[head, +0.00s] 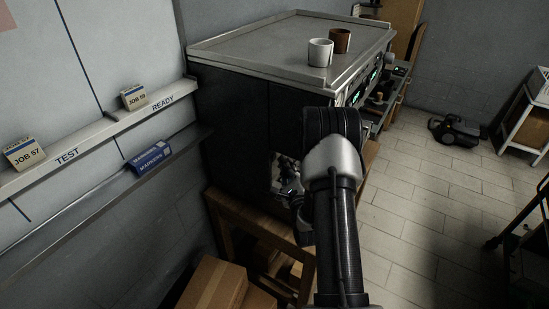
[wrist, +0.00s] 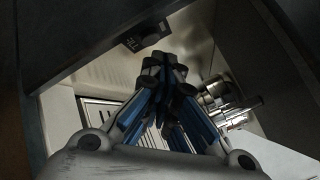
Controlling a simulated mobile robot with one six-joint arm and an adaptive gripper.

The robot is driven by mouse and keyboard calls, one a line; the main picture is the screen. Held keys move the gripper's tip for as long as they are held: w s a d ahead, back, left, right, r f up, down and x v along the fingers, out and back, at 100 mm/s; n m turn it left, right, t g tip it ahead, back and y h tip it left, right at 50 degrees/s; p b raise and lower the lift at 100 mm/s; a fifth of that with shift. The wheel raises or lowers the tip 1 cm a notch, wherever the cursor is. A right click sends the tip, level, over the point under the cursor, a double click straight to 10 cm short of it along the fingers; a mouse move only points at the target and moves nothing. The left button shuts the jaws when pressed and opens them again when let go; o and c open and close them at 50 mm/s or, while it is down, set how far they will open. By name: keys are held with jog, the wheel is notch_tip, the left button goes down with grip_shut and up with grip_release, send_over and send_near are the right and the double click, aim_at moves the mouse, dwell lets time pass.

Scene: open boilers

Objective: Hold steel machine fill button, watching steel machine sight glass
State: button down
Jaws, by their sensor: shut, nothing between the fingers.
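The steel machine (head: 285,45) stands by the wall in the head view, its flat top and dark side towards me. My arm covers part of its front, and my gripper is mostly hidden there. In the wrist view my gripper (wrist: 165,72) is shut and empty, blue finger parts together, pointing into a steel-lined space. A small dark block with pale markings (wrist: 146,36) sits just beyond the fingertips; contact cannot be told. I cannot tell whether it carries the fill button. No sight glass can be made out in either view.
A white cup (head: 320,53) and a brown cup (head: 341,40) stand on the machine's top. Chrome fittings (wrist: 222,98) are close right of my fingers. Cardboard boxes (head: 216,284) lie at lower left, below shelves (head: 95,140). The tiled floor (head: 420,220) at right is mostly clear.

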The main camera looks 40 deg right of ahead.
jog(key=s, duration=0.1)
jog(key=s+d, duration=0.1)
jog(key=s, duration=0.1)
jog(key=s+d, duration=0.1)
jog(key=shift+s+b, duration=0.3)
jog(key=shift+b, duration=0.05)
dwell(0.4)
